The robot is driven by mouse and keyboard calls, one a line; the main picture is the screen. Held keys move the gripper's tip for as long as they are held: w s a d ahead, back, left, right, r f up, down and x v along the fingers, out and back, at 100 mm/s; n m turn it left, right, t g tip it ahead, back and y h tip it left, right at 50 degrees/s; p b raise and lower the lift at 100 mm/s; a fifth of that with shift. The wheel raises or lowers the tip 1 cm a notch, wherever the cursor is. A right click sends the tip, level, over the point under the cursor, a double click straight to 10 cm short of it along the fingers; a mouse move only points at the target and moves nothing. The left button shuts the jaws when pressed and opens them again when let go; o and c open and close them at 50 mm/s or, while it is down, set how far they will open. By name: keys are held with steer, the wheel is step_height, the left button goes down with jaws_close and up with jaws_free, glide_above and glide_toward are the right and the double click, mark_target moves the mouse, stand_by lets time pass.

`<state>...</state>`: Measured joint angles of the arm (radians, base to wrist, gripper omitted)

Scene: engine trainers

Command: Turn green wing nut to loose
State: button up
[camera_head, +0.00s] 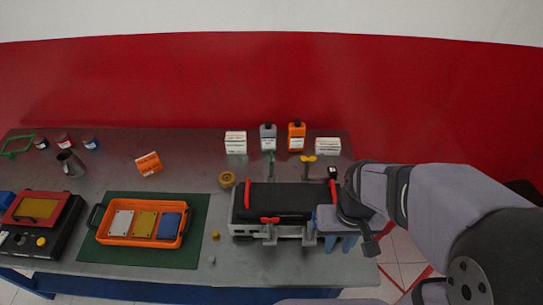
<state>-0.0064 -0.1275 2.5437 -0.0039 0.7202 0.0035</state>
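The engine trainer (285,200) is a block with a black top, standing near the front right of the table. A small green upright piece (271,160) shows behind it; it may be the green wing nut, but it is too small to tell its shape or turn. A yellow wing nut (308,160) stands to its right. A red winged piece (270,220) is on the trainer's front side. My gripper (335,220) is at the trainer's right end, apart from the green piece. My arm's end hides that end of the trainer, and the finger gap is not clear.
An orange tray (104,238) with coloured plates lies on a green mat (200,215). A round yellow cap (227,179) sits left of the trainer. Bottles (296,136) and white boxes (235,142) line the back edge. The table between mat and back edge is mostly clear.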

steer(key=w+a+t+b, duration=0.1)
steer(key=w+a+b, duration=0.2)
steer(key=w, duration=0.7)
steer(key=w+a+t+b, duration=0.1)
steer(key=w+a+b, duration=0.2)
steer(key=w, duration=0.6)
steer(key=t+b, duration=0.2)
steer(key=b, duration=0.1)
glide_toward(271, 158)
steer(key=f, duration=0.1)
steer(key=shift+t, duration=0.3)
steer(key=shift+w+p+x, duration=0.15)
steer(key=shift+p+x, duration=0.5)
steer(key=shift+x, duration=1.25)
steer(key=shift+w+p+x, duration=0.15)
steer(key=shift+p+x, duration=0.45)
steer(key=shift+x, duration=1.35)
steer(key=shift+r, duration=0.15)
steer(key=shift+c, duration=0.5)
jaws_close()
